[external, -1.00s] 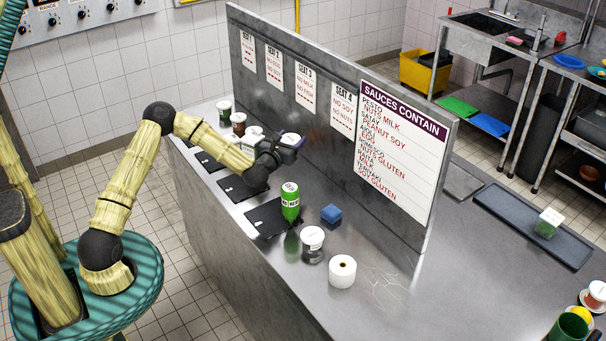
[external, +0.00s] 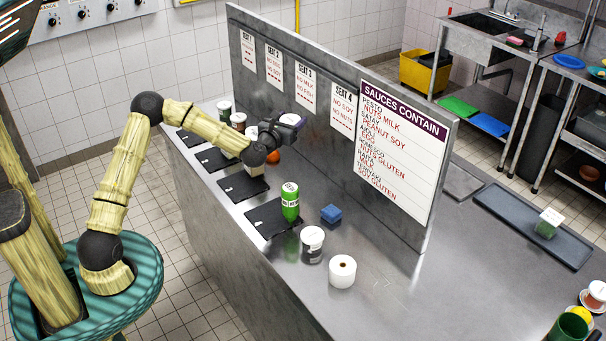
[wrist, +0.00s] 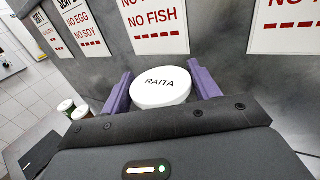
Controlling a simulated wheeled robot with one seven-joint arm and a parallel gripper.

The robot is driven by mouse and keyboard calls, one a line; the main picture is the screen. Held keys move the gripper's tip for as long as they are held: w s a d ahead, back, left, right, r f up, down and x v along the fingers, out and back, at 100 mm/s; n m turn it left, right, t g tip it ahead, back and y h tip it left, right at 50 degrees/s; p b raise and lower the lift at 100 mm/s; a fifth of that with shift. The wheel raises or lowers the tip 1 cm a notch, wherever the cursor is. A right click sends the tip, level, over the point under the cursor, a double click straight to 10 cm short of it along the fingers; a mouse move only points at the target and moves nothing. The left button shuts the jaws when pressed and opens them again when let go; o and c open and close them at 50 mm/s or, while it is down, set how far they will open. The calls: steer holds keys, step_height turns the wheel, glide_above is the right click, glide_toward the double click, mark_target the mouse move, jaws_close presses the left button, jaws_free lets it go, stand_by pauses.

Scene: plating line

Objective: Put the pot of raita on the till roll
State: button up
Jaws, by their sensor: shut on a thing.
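The pot of raita (wrist: 160,86) has a white lid marked RAITA and sits between the purple fingers of my gripper (wrist: 163,92) in the wrist view. In the external view my gripper (external: 292,128) is shut on it, raised above the counter near the upright board, and the pot is mostly hidden there. The till roll (external: 342,271) is a white roll standing on end near the counter's front right, well away from my gripper. Its top is bare, with the core hole showing.
A white-lidded pot (external: 312,244) stands just left of the till roll. The upright board (external: 350,150) runs behind.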

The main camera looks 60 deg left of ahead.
mark_target(293, 120)
step_height(293, 120, up, 4)
steer(key=shift+f, duration=0.15)
steer(key=shift+w+d+r+h+p, duration=0.1)
steer(key=shift+d+r+h+p, duration=0.15)
steer(key=shift+d+p, duration=0.35)
steer(key=s+d+m+h+p, duration=0.3)
steer(key=d+m+h+p, duration=0.3)
steer(key=d, duration=1)
steer(key=s+d+m+h+p, duration=0.4)
steer(key=d+h, duration=0.4)
steer(key=d, duration=0.8)
steer(key=s+d+m+g+h+p, duration=0.25)
steer(key=s+d+h+p, duration=0.35)
steer(key=d, duration=0.5)
steer(key=shift+m+y, duration=0.35)
steer(key=shift+m, duration=0.1)
steer(key=f, duration=0.1)
steer(key=f+b, duration=0.1)
steer(key=f, duration=0.1)
steer(key=f+b, duration=0.1)
steer(key=f, duration=0.1)
steer(key=shift+s+a+f, duration=0.1)
steer(key=shift+s+f, duration=0.15)
steer(key=shift+s, duration=0.1)
steer(key=shift+f+p, duration=0.8)
steer(key=shift+f, duration=2.3)
